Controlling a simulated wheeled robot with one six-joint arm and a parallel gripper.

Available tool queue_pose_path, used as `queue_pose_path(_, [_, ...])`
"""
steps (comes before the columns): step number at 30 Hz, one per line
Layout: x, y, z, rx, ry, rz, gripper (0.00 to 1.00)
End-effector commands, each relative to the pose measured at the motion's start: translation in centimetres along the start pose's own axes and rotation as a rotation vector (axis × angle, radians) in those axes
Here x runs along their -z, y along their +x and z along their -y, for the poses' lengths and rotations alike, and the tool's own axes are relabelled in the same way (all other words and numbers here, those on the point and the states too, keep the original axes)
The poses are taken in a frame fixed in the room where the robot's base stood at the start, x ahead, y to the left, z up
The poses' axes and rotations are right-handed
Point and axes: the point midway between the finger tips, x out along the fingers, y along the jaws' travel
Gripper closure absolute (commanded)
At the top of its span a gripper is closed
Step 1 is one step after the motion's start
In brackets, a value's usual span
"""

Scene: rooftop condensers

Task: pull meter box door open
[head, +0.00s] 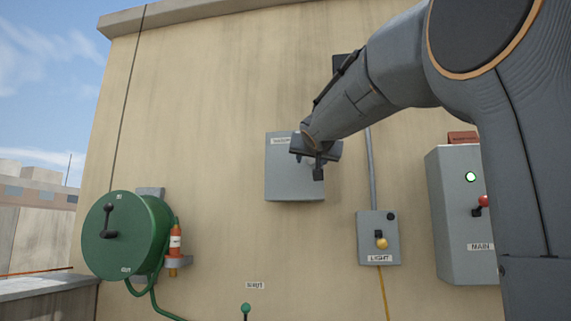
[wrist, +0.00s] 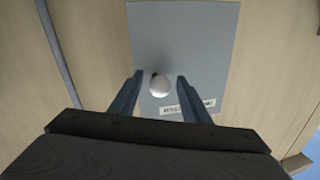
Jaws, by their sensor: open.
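The meter box (head: 292,175) is a grey box on the beige wall, with a white label near its top edge. Its door (wrist: 205,45) looks shut and fills the middle of the wrist view. A pale round knob (wrist: 159,85) stands out from the door. My gripper (head: 319,172) is in front of the box's right part and hides the knob in the head view. In the wrist view my gripper (wrist: 159,88) is open, with one finger on each side of the knob. I see gaps between the knob and both fingers.
A light switch box (head: 378,238) and a larger grey box labelled MAIN (head: 460,215) are on the wall to the right. A green hose reel (head: 122,235) and a small orange and white bottle (head: 175,241) are at left. The wall below the meter box is mostly bare.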

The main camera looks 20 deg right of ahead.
Motion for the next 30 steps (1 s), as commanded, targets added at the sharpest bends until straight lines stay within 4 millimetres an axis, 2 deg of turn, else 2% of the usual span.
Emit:
queue_pose_path(11, [-0.02,0.51,-0.02,0.0,0.0,0.0,0.59])
queue_pose_path(18, [-0.03,0.49,-0.02,0.0,0.0,0.0,0.99])
queue_pose_path(30, [-0.1,0.38,-0.47,-0.021,0.001,-0.005,1.0])
